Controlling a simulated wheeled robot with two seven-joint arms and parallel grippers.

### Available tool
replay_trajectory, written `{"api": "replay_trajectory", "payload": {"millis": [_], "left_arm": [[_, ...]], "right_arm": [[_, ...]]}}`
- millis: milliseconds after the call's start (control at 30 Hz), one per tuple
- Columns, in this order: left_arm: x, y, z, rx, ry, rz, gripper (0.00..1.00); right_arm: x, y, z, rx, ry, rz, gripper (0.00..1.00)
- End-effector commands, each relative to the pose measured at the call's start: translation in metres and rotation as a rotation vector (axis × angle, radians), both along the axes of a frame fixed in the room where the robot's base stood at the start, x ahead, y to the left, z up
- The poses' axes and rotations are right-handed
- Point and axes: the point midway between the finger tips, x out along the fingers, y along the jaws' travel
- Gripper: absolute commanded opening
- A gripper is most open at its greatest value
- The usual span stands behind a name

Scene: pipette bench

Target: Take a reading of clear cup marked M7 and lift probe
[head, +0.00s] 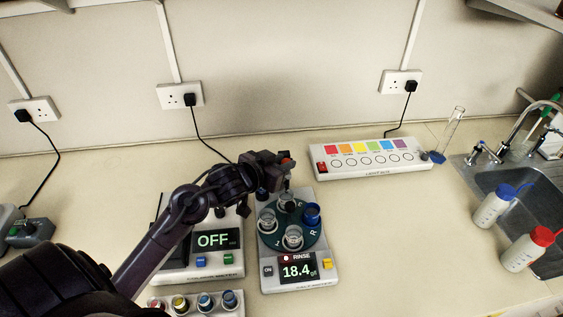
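The meter (285,284) stands at the bench's centre; its display reads 18.4, with RINSE and a red light above it. On its dark green round plate (273,238) stand clear cups at the left (268,222) and front (293,237), a blue one (311,215) at the right, and another cup (287,203) at the back. No M7 mark is legible. My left gripper (282,170) is above the back of the plate, at a small orange-red part (287,160), perhaps the probe's top. Its fingers are too dark to tell their grip. My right gripper is not in view.
A second device (200,265) showing OFF stands left of the meter, behind a rack of coloured caps (196,304). A light box (368,160) is behind right. Bottles with blue (491,209) and red caps (524,252) stand by the sink (495,177). Bench right of the meter is clear.

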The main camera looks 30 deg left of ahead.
Motion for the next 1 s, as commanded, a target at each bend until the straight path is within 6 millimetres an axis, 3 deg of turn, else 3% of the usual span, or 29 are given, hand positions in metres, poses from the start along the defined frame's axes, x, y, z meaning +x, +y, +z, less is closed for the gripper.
{"api": "replay_trajectory", "payload": {"millis": [367,800,1000], "left_arm": [[-0.003,0.001,0.003,0.001,-0.004,0.001,0.31],[-0.063,0.009,0.028,0.001,-0.007,0.001,0.31],[-0.071,0.01,0.033,0.0,-0.007,0.002,0.31]], "right_arm": [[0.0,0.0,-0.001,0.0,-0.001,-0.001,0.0],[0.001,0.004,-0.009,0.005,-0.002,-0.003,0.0],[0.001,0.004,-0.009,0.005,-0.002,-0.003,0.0]]}}
